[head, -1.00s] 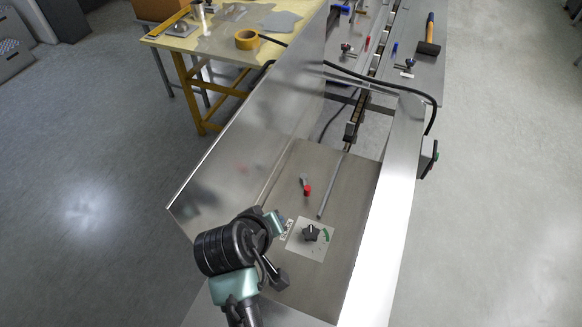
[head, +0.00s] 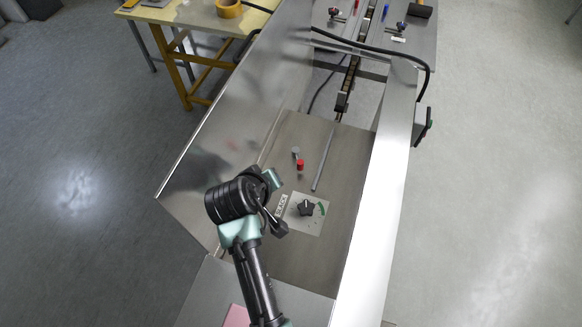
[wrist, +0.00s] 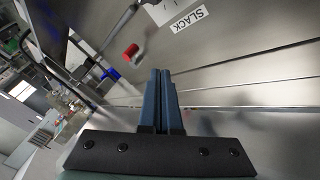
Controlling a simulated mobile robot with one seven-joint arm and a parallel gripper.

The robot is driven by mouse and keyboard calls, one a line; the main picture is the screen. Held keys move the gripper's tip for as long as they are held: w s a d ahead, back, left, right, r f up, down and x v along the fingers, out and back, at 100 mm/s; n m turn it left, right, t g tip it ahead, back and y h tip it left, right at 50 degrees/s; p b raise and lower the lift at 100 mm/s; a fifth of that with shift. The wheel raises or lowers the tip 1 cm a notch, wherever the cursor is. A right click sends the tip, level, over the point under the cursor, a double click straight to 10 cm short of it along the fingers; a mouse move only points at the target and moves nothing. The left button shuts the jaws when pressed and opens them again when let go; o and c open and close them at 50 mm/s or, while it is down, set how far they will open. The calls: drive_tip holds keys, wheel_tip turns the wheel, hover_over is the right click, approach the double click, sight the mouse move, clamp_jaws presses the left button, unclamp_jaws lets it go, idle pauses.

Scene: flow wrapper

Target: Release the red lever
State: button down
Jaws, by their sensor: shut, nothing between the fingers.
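The red lever (head: 299,164) is a small red-capped handle with a grey part, standing on the metal panel inside the machine's open trough. In the wrist view the red lever (wrist: 131,51) shows above and left of my fingertips, apart from them. My gripper (head: 274,178) is at the left of the trough, below and left of the red lever in the head view. In the wrist view the two blue fingers of my gripper (wrist: 161,72) are together, with nothing between them.
A black knob (head: 306,208) on a pale plate sits near the lever, beside a "SLACK" label (wrist: 189,19). A grey rod (head: 323,162) lies right of the lever. Tall metal side walls (head: 232,110) bound the trough. A yellow table (head: 190,15) stands behind left.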

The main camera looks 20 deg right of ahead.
drive_tip(key=x, duration=0.4)
drive_tip(key=shift+w+d+f, duration=0.1)
drive_tip(key=shift+w+f, duration=0.1)
drive_tip(key=shift+f, duration=0.05)
drive_tip(key=shift+w+d, duration=0.2)
drive_tip(key=shift+d, duration=0.45)
drive_tip(key=shift+w+d, duration=0.25)
drive_tip(key=shift+d, duration=0.35)
drive_tip(key=shift+w+d, duration=0.2)
drive_tip(key=shift+d, duration=0.45)
drive_tip(key=shift+d+p, duration=0.1)
drive_tip(key=shift+p, duration=0.3)
